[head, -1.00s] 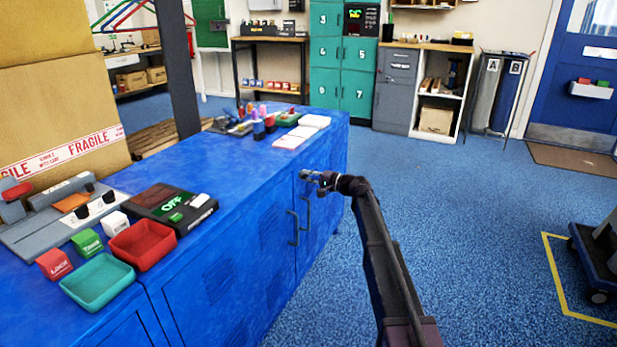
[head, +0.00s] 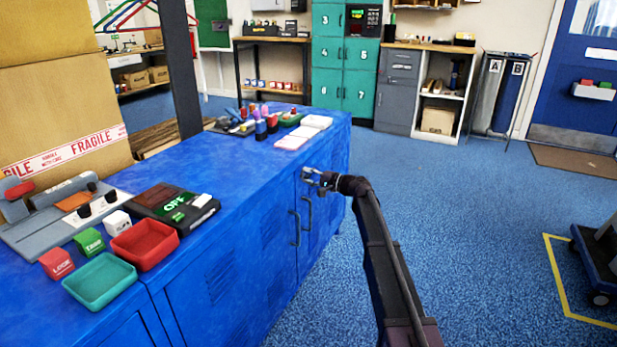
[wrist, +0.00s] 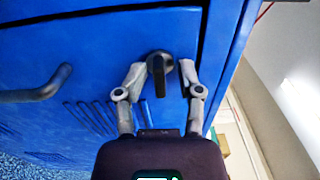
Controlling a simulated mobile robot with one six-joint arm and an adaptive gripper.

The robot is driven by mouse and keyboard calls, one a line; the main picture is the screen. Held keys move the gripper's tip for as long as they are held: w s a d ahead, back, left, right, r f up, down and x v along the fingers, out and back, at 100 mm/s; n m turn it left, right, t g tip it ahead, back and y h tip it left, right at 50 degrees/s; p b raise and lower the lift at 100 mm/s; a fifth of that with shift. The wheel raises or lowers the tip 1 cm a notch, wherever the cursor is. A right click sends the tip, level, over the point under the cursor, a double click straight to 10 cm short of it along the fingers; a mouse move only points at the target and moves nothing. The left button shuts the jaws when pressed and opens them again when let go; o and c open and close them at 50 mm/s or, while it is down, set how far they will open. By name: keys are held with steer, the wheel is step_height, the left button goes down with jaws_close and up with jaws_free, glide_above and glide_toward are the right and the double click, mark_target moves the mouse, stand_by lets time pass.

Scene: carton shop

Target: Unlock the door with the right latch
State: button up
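The latch (wrist: 159,68) is a small dark turn-knob on the blue cabinet door (wrist: 100,65), near its edge. In the wrist view its bar runs up and down the picture. My gripper (wrist: 161,76) is open, with one finger on each side of the latch and a small gap on both sides. In the head view my gripper (head: 314,178) is at the upper part of the right-hand door and hides the latch. A dark door handle (wrist: 38,88) is left of the latch in the wrist view; two handles (head: 295,228) show side by side in the head view.
The blue cabinet top (head: 232,165) carries a red tray (head: 145,243), a green tray (head: 100,280), a dark device with a green display (head: 172,207) and several small items. A cart (head: 597,255) stands far right. The blue floor beside the cabinet is clear.

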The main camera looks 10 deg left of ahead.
steer(key=shift+d, duration=0.1)
steer(key=v, duration=1.1)
steer(key=shift+d, duration=0.4)
steer(key=shift+s, duration=0.2)
steer(key=s+d+f+n+g+h+p, duration=0.2)
steer(key=s+f+h, duration=0.2)
steer(key=s, duration=0.6)
steer(key=s+d+f+n+g+h+p, duration=0.15)
steer(key=s+f+h, duration=0.3)
steer(key=s, duration=0.55)
steer(key=s+d+f+g+h+p, duration=0.15)
steer(key=s+d+h, duration=0.25)
steer(key=s+d, duration=0.4)
steer(key=s+d+f+g+h+p, duration=0.1)
steer(key=s+d+h+p, duration=0.3)
steer(key=s, duration=0.6)
step_height(320, 180, up, 38)
steer(key=d+p, duration=0.1)
steer(key=p, duration=3.6)
steer(key=shift+r+n, duration=0.2)
steer(key=shift+n, duration=0.15)
